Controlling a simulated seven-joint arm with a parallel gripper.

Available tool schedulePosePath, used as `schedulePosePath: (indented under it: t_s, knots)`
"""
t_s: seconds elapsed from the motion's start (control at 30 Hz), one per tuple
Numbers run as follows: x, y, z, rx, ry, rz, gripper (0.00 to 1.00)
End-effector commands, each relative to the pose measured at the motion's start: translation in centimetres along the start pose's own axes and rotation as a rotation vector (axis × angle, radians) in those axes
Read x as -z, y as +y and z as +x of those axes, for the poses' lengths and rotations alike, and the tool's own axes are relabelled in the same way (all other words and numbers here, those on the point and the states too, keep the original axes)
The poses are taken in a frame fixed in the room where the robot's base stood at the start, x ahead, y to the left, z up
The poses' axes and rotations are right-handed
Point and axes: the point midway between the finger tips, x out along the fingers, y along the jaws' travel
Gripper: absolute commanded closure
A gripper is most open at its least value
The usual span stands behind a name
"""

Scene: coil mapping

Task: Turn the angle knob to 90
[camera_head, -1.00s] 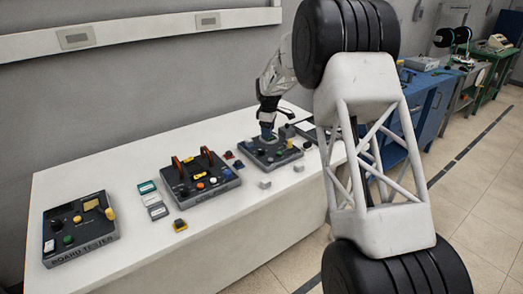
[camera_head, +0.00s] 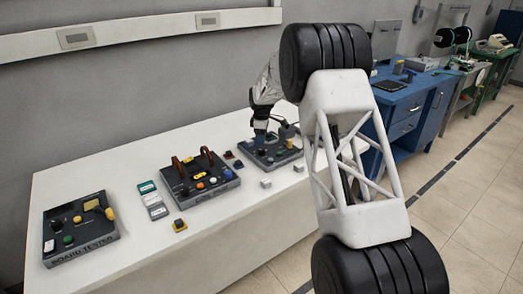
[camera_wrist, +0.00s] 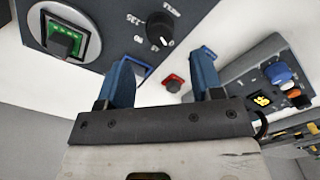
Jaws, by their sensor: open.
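The black angle knob (camera_wrist: 160,29) is on the dark panel (camera_wrist: 105,25) at the top of the wrist view, with small white numbers around it. Its pointer setting is too small to read surely. My gripper (camera_wrist: 166,58) has two blue fingers spread apart with nothing between them. The knob lies beyond the fingertips, apart from them. In the head view my gripper (camera_head: 262,130) is low over the rightmost box (camera_head: 262,160) on the white table; the knob cannot be told apart there.
A red-topped block (camera_wrist: 174,83) shows between the fingers on the white table (camera_head: 130,230). A box with orange handles (camera_head: 205,188) and the board tester (camera_head: 78,240) stand to the left. Small grey cubes (camera_head: 266,183) lie in front of the rightmost box.

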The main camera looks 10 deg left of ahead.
Motion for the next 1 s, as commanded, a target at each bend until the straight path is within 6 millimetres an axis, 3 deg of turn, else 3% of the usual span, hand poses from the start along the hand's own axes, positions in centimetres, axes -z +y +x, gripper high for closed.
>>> schedulePosePath:
  t_s: [0.6,1.0]
  knots:
    - [0.0,0.0,6.4,0.0,0.0,0.0,0.4]
    - [0.0,0.0,7.0,0.0,0.0,0.0,0.4]
